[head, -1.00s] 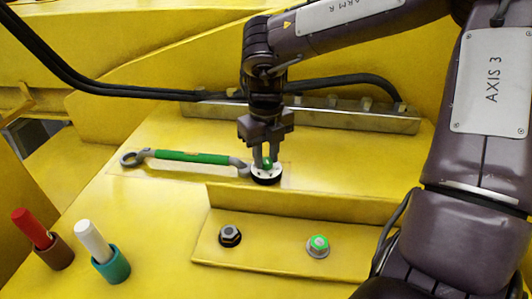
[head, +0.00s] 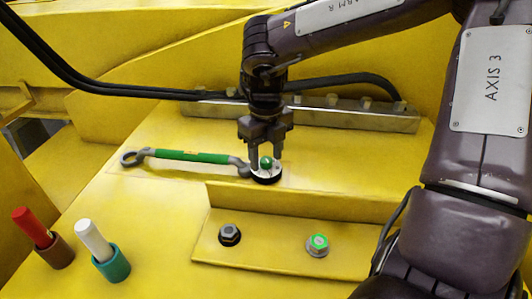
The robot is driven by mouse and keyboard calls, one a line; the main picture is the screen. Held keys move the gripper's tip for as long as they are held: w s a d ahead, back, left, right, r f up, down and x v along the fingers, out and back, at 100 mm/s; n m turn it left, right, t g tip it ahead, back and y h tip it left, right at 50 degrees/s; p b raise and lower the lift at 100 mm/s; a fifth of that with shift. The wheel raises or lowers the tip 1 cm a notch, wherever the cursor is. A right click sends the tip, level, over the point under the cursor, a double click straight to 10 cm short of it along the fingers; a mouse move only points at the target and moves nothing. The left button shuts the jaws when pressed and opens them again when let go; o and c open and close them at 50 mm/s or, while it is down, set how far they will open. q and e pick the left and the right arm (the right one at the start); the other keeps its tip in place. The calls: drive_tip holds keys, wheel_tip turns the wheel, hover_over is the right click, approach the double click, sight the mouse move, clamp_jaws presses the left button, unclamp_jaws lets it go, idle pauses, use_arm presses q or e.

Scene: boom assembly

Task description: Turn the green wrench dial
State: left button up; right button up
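The dial (head: 266,177) is a round white-topped disc with a black rim and a green knob (head: 266,162) on top. It sits on the yellow surface at the right end of a green-handled wrench (head: 190,156). The wrench lies flat with its grey right end up against the dial. My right gripper (head: 266,163) points down over the dial from above. Its two fingers are apart, one on each side of the green knob, with a gap visible around it. My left gripper is out of view.
A yellow angled bracket (head: 275,250) in front carries a dark bolt (head: 229,235) and a green-marked bolt (head: 318,245). A red peg (head: 32,228) in a brown holder and a white peg (head: 94,241) in a teal holder stand at lower left. A metal strip (head: 310,113) with black cables runs behind.

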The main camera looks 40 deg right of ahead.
sight(266, 159)
wheel_tip(266, 159, up, 8)
drive_tip(key=shift+f+b, duration=0.1)
drive_tip(key=shift+b, duration=0.6)
